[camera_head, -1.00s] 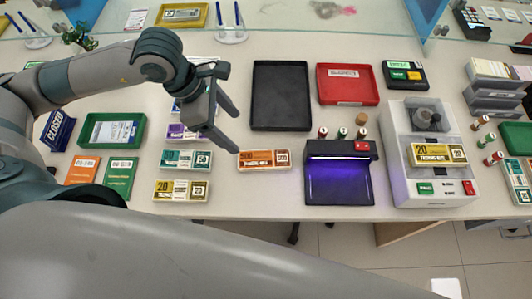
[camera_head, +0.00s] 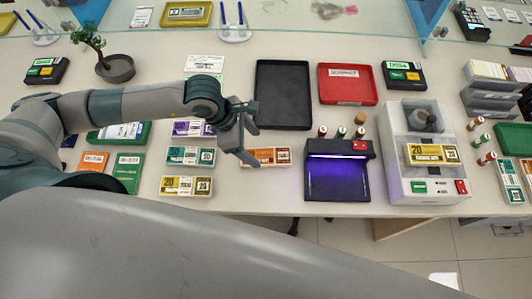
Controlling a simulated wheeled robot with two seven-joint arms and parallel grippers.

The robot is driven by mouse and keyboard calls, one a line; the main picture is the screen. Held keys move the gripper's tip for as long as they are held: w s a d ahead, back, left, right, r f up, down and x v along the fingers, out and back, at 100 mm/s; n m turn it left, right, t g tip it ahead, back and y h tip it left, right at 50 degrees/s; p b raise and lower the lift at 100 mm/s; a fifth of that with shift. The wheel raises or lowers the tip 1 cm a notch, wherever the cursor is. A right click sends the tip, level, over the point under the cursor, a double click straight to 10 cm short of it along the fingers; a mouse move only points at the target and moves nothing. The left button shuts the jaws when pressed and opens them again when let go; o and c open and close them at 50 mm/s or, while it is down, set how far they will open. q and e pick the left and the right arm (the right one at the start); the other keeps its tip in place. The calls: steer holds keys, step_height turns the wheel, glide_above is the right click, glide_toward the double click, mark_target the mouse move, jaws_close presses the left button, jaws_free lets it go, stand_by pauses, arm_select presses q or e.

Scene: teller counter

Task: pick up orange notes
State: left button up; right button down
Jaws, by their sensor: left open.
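The orange notes (camera_head: 274,156) lie flat on the counter, left of the black device with the purple light. Their left end is partly hidden behind my left gripper. My left gripper (camera_head: 245,134) is open and empty, with its fingers over and beside the left end of the orange notes. I cannot tell its exact height above them. My right gripper is not in view.
Teal notes (camera_head: 190,156) and yellow notes (camera_head: 186,186) lie left of the gripper. A black tray (camera_head: 283,95) and a red tray (camera_head: 346,84) are behind. The lit black device (camera_head: 337,180) and a white note machine (camera_head: 424,188) stand to the right.

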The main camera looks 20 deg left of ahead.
mark_target(266, 156)
arm_select(q)
steer(key=shift+w+d+f, duration=0.1)
steer(key=shift+d+f, duration=0.15)
steer(key=shift+f, duration=0.45)
steer(key=shift+w+d+f+p, duration=0.1)
steer(key=shift+d+f+p, duration=0.25)
steer(key=shift+p, duration=0.4)
steer(key=p+x, duration=0.1)
steer(key=x, duration=0.2)
steer(key=shift+p, duration=0.3)
steer(key=shift+w+d+f, duration=0.15)
steer(key=shift+f, duration=0.4)
steer(key=shift+c, duration=0.4)
